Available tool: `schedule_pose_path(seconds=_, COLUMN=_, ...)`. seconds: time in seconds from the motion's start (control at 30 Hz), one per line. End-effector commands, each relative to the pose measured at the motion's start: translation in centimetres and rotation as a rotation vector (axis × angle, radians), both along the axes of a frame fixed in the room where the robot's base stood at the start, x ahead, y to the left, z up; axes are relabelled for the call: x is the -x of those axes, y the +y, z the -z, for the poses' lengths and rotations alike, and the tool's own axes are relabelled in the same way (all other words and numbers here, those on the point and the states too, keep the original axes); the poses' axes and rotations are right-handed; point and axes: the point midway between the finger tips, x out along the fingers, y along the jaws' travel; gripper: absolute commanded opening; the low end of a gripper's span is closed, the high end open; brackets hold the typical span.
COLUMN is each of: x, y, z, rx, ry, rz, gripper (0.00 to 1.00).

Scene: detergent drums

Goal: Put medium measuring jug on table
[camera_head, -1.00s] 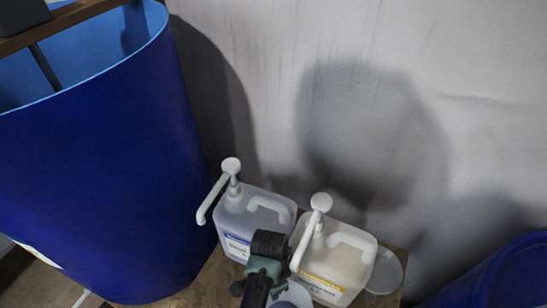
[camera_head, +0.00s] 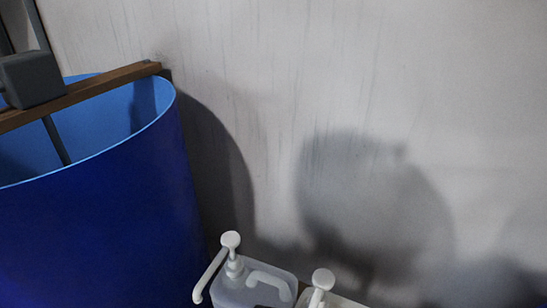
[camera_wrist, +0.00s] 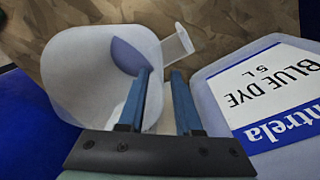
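In the wrist view a white measuring jug (camera_wrist: 75,75) with a side handle (camera_wrist: 180,42) stands out against a wood-chip surface. I look into its mouth, where a blue-violet patch shows. My gripper (camera_wrist: 162,72) is open, its two blue fingers apart. The left finger overlaps the jug's mouth and the right finger lies to the right of its near wall. I cannot tell whether either finger touches it. The jug and gripper are not visible in the head view. Which jug size this is, I cannot tell.
A container labelled BLUE DYE 5 L (camera_wrist: 265,90) stands close on the right of my gripper. In the head view two pump containers (camera_head: 255,290) (camera_head: 345,301) stand by the wall (camera_head: 330,90). A large blue drum (camera_head: 100,220) fills the left, with a wooden beam (camera_head: 110,85) across it.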

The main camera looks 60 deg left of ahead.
Motion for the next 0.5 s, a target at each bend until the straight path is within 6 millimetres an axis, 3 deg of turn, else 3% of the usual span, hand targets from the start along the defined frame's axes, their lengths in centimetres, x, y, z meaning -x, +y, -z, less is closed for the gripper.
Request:
schedule_pose_path(seconds=0.3, x=-0.2, y=0.6, z=-6.9, rx=-0.004, ry=-0.003, rz=0.001, gripper=0.33)
schedule_pose_path(seconds=0.5, x=-0.2, y=0.8, z=-9.9, rx=-0.003, ry=-0.002, rz=0.001, gripper=0.33)
